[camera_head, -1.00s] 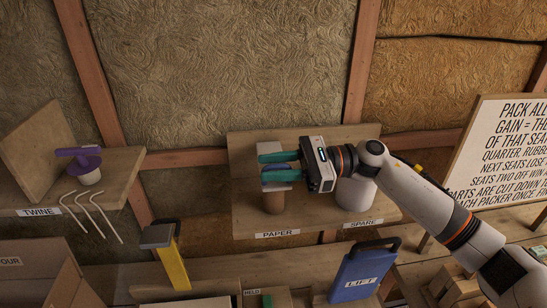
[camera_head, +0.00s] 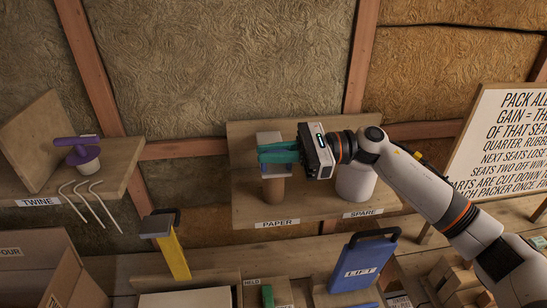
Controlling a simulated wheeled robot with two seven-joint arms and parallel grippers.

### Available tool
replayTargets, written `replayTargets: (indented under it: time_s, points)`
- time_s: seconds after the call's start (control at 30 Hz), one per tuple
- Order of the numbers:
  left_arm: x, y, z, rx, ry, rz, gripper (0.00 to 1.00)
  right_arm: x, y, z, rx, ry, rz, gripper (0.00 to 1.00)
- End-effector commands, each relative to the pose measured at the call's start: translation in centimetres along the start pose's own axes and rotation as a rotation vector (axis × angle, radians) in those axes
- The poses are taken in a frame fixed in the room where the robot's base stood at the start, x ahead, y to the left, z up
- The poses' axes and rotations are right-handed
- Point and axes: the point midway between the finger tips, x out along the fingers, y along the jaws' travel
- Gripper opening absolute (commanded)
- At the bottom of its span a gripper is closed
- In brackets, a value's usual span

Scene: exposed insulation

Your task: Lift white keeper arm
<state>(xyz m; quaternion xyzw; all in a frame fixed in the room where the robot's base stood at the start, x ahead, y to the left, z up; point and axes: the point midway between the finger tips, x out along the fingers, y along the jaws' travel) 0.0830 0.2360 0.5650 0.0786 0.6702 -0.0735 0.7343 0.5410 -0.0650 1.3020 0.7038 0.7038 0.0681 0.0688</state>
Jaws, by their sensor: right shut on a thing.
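The white keeper arm (camera_head: 268,139) is a pale block-like piece above a brown paper roll (camera_head: 273,190) on the shelf labelled PAPER. My right gripper (camera_head: 279,153) reaches in from the right with its teal fingers closed across this piece. The fingers hide its middle, and a pale part shows above and below them. I cannot tell whether the piece is raised off the roll. My left gripper is not in view.
A white canister (camera_head: 355,182) stands by the SPARE label, under my right arm. A purple-and-white holder (camera_head: 80,155) is on the TWINE shelf at left. A blue LIFT board (camera_head: 365,261) and a yellow handled tool (camera_head: 172,250) stand below the middle shelf.

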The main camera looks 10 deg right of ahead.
Motion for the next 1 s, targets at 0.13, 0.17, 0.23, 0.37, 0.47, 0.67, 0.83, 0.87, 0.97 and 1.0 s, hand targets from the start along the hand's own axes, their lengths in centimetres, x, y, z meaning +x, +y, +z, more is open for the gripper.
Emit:
replayTargets:
  time_s: [0.13,0.17,0.23,0.37,0.47,0.67,0.83,0.87,0.97,1.0]
  points:
    - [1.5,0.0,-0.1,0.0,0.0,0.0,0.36,-0.1,0.8,-1.0,-0.012,0.003,0.004,0.0]
    - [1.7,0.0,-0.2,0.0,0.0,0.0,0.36,-0.1,0.9,-1.3,-0.001,0.002,0.003,0.0]
    - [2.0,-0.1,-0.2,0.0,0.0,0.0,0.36,-0.1,1.4,-2.0,0.052,0.002,0.003,0.0]
    - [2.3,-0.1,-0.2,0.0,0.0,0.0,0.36,-0.1,2.6,-3.3,0.155,0.003,0.004,0.0]
    - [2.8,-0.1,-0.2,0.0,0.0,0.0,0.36,-0.1,3.4,-4.1,0.23,0.003,0.003,0.0]
    - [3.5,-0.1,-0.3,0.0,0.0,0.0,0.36,0.0,5.0,-5.4,0.242,0.005,0.004,0.0]
    - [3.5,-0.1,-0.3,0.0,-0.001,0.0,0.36,-0.1,6.0,-6.1,0.313,0.003,0.004,0.0]
    - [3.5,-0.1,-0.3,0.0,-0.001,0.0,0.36,-0.1,6.2,-6.2,0.323,0.004,0.003,0.0]
    - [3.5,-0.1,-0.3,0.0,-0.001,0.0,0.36,-0.1,6.5,-6.3,0.348,0.004,0.004,0.0]
    - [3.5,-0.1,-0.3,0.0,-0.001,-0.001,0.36,-0.1,6.6,-6.3,0.356,0.003,0.004,0.0]
